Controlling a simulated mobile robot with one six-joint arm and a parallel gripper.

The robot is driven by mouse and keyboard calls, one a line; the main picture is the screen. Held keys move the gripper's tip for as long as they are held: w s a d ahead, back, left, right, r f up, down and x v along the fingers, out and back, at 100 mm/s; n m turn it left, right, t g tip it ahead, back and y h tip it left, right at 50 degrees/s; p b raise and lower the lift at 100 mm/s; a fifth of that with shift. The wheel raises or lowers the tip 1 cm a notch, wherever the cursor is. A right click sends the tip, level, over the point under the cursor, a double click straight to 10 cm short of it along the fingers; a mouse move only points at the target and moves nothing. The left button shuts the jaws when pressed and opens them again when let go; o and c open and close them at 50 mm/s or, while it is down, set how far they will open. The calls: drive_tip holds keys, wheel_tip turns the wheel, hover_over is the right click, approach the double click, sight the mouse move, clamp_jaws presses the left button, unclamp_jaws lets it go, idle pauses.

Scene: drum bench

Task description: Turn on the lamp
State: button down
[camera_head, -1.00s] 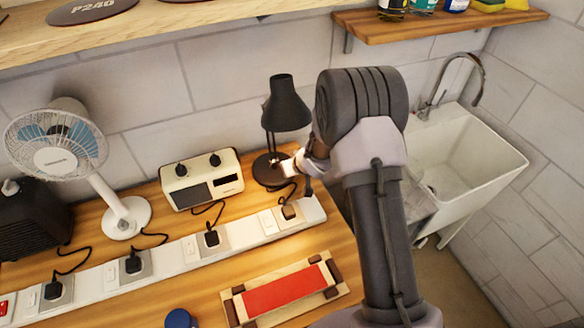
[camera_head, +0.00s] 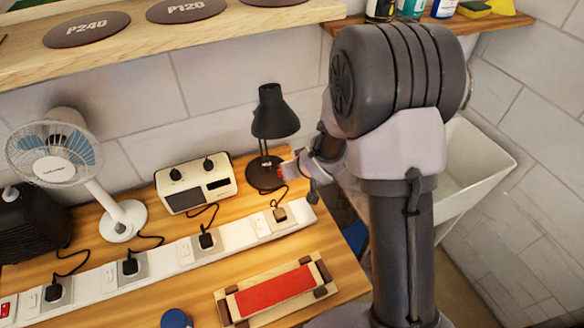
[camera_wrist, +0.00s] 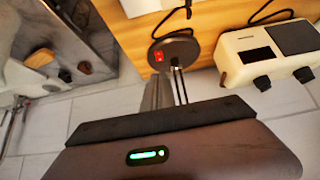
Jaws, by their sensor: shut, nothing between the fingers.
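The black desk lamp (camera_head: 272,115) stands upright at the back right of the bench, against the wall. Its round dark base (camera_head: 264,174) also shows in the wrist view, with a small red switch (camera_wrist: 159,56) on it. I see no clear light from the lamp; the inside of its shade is hidden. My gripper (camera_head: 291,170) is just right of the lamp base, low over the bench. It is shut and empty. In the wrist view its grey tip (camera_wrist: 156,92) is close to the base, below the switch in the picture. I cannot tell whether it touches the lamp.
A cream radio-like box (camera_head: 196,185) stands left of the lamp. A white power strip (camera_head: 225,238) with plugs and cables runs in front. A white fan (camera_head: 122,222) is farther left. A sanding block with a red face (camera_head: 272,291) lies in front. A sink (camera_head: 478,165) is at right.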

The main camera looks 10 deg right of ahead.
drive_tip(key=s+d+r+m+h+b, duration=0.2)
drive_tip(key=s+d+r+m+b, duration=0.2)
drive_tip(key=s+r+b, duration=0.5)
drive_tip(key=s+a+m+y+b, duration=0.1)
drive_tip(key=s+a+b, duration=0.2)
drive_tip(key=s, duration=0.7)
drive_tip(key=s+a+m+g+y+b, duration=0.1)
drive_tip(key=s+a+b, duration=0.2)
drive_tip(key=s, duration=0.8)
drive_tip(key=shift+a+f+m+g+y, duration=0.25)
drive_tip(key=shift+f+m+g+y, duration=0.05)
